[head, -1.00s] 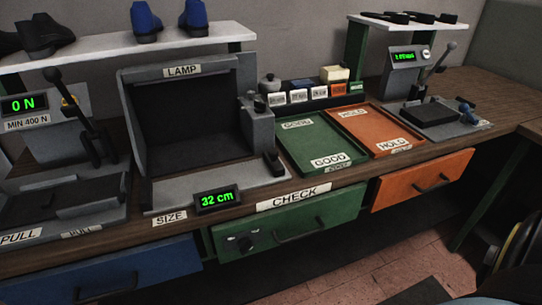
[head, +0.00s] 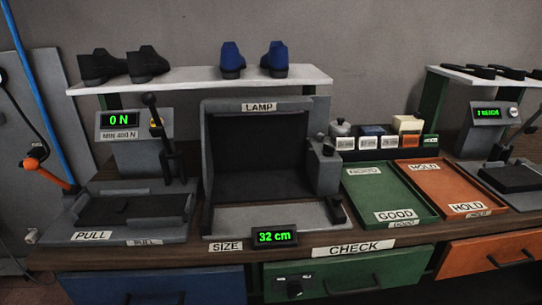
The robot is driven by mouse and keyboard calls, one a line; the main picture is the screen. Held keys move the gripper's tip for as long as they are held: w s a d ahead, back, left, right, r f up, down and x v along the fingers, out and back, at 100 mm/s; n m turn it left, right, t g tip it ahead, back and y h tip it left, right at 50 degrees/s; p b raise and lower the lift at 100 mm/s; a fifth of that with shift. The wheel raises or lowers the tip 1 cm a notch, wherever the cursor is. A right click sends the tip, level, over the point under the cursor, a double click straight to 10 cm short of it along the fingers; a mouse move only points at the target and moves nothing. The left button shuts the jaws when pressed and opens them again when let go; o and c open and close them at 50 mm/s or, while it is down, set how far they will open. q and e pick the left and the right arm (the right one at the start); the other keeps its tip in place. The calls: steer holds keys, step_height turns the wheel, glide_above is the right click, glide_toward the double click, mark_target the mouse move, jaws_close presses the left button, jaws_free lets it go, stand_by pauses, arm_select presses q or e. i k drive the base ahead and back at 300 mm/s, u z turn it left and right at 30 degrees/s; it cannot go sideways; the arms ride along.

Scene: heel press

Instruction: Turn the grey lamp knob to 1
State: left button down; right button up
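The lamp box (head: 207,150) is a dark, open-fronted grey booth in the middle of the bench, with a LAMP label (head: 259,107) on its top edge. A grey block (head: 325,176) stands on its right side and carries a small dark grey knob (head: 328,149), which looks like the lamp knob. Its setting is too small to read. The inside of the booth is dark. Neither of my grippers is in view.
A 32 cm display (head: 274,237) sits in front of the booth. A pull tester (head: 140,150) with a lever stands at left. A green tray (head: 385,185) and an orange tray (head: 440,180) lie at right. Shoes stand on the white shelf (head: 200,80) above.

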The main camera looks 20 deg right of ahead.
mark_target(321, 137)
steer(key=u, duration=0.15)
steer(key=k, duration=0.95)
steer(key=z, duration=1.5)
steer(key=i, duration=0.85)
steer(key=u, duration=0.6)
steer(key=i, duration=0.75)
steer(key=u, duration=0.85)
